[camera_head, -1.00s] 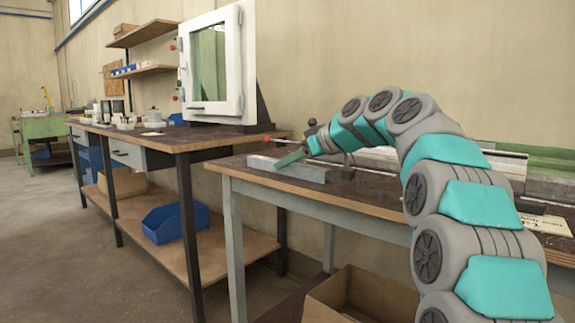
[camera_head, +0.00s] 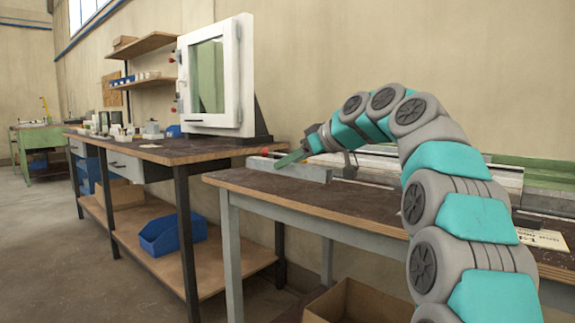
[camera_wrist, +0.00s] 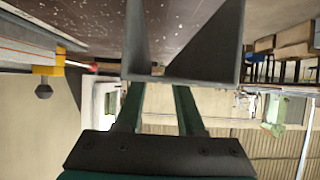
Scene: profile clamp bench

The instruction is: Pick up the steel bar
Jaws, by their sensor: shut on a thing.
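The steel bar (camera_head: 306,173) is a long grey profile at the left end of the near workbench in the head view. My gripper (camera_head: 290,158), with green fingers, is shut on it from above. The bar appears slightly above the bench top, though the gap beneath it is hard to see. In the wrist view the bar (camera_wrist: 190,72) is a dark grey channel shape across the ends of the two fingers (camera_wrist: 160,92). The exact contact faces are partly hidden.
The near workbench (camera_head: 285,203) carries a long machine or rail (camera_head: 390,165) behind my arm. A second bench (camera_head: 165,152) at left holds a white window frame (camera_head: 238,80) and small items. A cardboard box (camera_head: 360,303) stands below. The bench's front left is clear.

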